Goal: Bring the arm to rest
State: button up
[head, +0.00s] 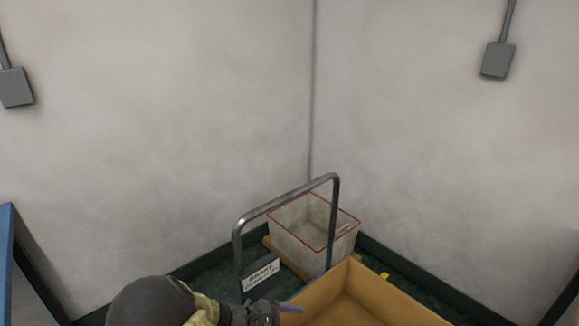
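My arm enters at the bottom left of the head view, with a dark rounded joint and a beige section. My gripper (268,312) is at its right end, at the bottom edge of the picture. It is small and partly cut off, and I cannot tell if its fingers are open or shut. The gripper is just left of an orange-tan box (388,292) and in front of a cart's metal handle (334,215).
A whitish bin with a red rim (290,239) stands in the corner behind the handle. A labelled dark sign (262,274) hangs at the handle's left side. Pale walls meet behind, with grey wall boxes (497,60). A blue panel edge (6,262) is at far left. The floor is dark green.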

jog(key=s+d+r+m+y, duration=0.8)
jog(key=d+r+m+y, duration=0.4)
jog(key=m, duration=0.7)
notch_tip(320, 180, up, 18)
jog(key=a+p, duration=0.1)
jog(key=p, duration=1.9)
jog(key=shift+w+a+r+t+y, duration=0.2)
jog(key=shift+w+t+y, duration=0.1)
jog(key=shift+t, duration=0.1)
